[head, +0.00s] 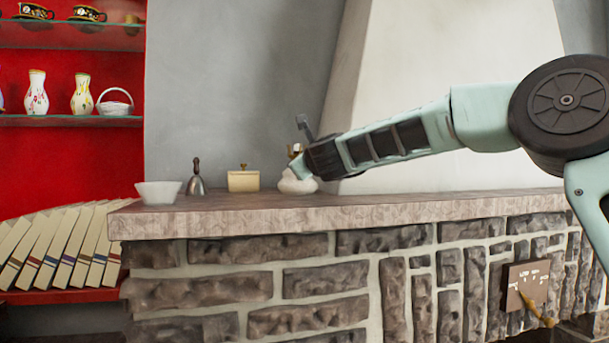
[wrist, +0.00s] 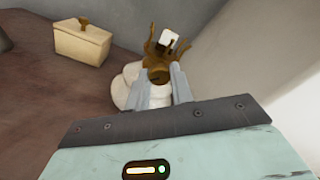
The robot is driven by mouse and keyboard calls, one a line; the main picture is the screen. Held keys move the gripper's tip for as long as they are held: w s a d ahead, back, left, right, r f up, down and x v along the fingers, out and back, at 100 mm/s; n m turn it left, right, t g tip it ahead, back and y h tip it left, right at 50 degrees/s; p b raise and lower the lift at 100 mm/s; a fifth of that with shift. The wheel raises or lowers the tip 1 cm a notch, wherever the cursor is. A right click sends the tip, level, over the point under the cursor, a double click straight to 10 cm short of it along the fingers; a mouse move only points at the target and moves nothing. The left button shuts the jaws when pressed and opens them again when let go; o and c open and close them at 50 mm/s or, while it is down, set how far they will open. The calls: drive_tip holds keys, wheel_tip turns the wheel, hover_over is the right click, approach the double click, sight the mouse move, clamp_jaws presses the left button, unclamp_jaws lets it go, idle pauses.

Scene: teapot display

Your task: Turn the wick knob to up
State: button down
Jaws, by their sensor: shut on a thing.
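A small oil lamp with a white rounded body (head: 297,184) and a brown metal top (head: 291,150) stands on the stone mantel; my gripper partly hides it in the head view. In the wrist view, the brown burner with prongs (wrist: 157,48) rises above the white body (wrist: 128,84). A round brown piece that looks like the wick knob (wrist: 159,76) sits between my fingertips. My gripper (wrist: 160,78) is shut on it, one finger on each side. The mark or direction on the knob cannot be read.
A cream box with a brass knob (head: 243,181), a hand bell (head: 196,180) and a white bowl (head: 158,192) stand to the left on the mantel (head: 230,215). The chimney wall (head: 440,90) is close behind. The mantel's front strip is clear.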

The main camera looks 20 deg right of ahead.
drive_tip(key=m+b, duration=0.3)
drive_tip(key=shift+f+m, duration=0.25)
drive_tip(key=shift+m, duration=0.15)
drive_tip(key=shift+a+r+m+b, duration=0.1)
drive_tip(key=shift+m+b, duration=1.4)
drive_tip(key=shift+m, duration=0.3)
drive_tip(key=c, duration=1.2)
unclamp_jaws()
drive_tip(key=shift+c, duration=0.2)
drive_tip(key=shift+r, duration=0.1)
drive_tip(key=s+b, duration=0.3)
drive_tip(key=s, duration=1.4)
drive_tip(key=shift+s, duration=0.2)
